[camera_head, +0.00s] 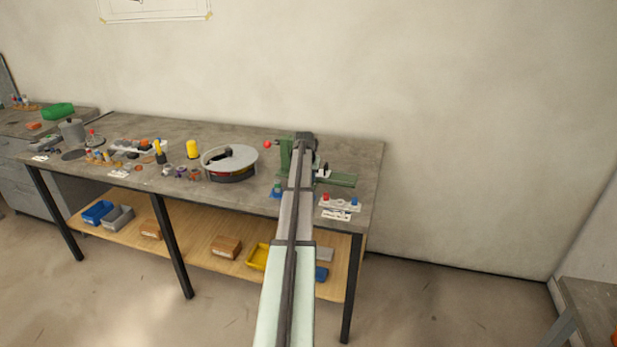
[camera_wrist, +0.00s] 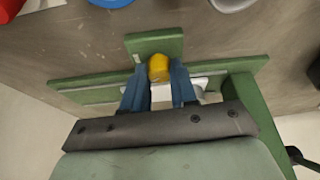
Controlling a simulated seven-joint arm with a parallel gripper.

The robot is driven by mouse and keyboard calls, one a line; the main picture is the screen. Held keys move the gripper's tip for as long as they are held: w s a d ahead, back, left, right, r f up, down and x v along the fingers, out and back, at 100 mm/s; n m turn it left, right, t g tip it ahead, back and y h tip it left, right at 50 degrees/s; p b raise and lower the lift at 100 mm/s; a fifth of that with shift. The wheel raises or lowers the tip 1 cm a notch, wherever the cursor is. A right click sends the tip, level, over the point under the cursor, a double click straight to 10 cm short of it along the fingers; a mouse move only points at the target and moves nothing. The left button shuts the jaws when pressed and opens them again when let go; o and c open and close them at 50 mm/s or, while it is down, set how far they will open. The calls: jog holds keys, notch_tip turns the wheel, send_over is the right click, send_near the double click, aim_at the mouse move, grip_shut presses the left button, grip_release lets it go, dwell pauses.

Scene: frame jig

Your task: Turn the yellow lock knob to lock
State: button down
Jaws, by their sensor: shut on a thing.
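The yellow lock knob (camera_wrist: 158,66) is in the upper middle of the wrist view, on the green frame jig (camera_wrist: 140,44). My gripper (camera_wrist: 158,84) has its two blue fingers on either side of the knob and is shut on it. A white part lies behind the fingers on the jig. In the head view the green jig (camera_head: 342,180) stands at the right end of the workbench. My arm covers the middle of it there, and the knob is hidden in that view.
The workbench (camera_head: 355,155) carries a round grey turntable (camera_head: 228,158), a yellow cylinder (camera_head: 193,149) and several small parts to the left. A white panel with red and blue buttons (camera_head: 340,204) lies near the front right edge. A lower shelf holds bins.

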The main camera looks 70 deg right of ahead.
jog(key=n+t, duration=0.1)
jog(key=n, duration=0.1)
jog(key=n+t, duration=0.1)
jog(key=n, duration=0.2)
jog(key=shift+s+d+n+y, duration=0.1)
jog(key=shift+s+n+y, duration=0.05)
jog(key=shift+n+y, duration=0.15)
jog(key=n+y, duration=0.1)
jog(key=n, duration=0.1)
jog(key=n+t, duration=0.1)
jog(key=n, duration=0.2)
jog(key=shift+y, duration=0.4)
jog(key=shift+n, duration=0.4)
jog(key=c, duration=0.9)
grip_release()
jog(key=shift+r, duration=0.1)
jog(key=v, duration=1.3)
jog(key=shift+s+r, duration=0.2)
jog(key=shift+s, duration=0.25)
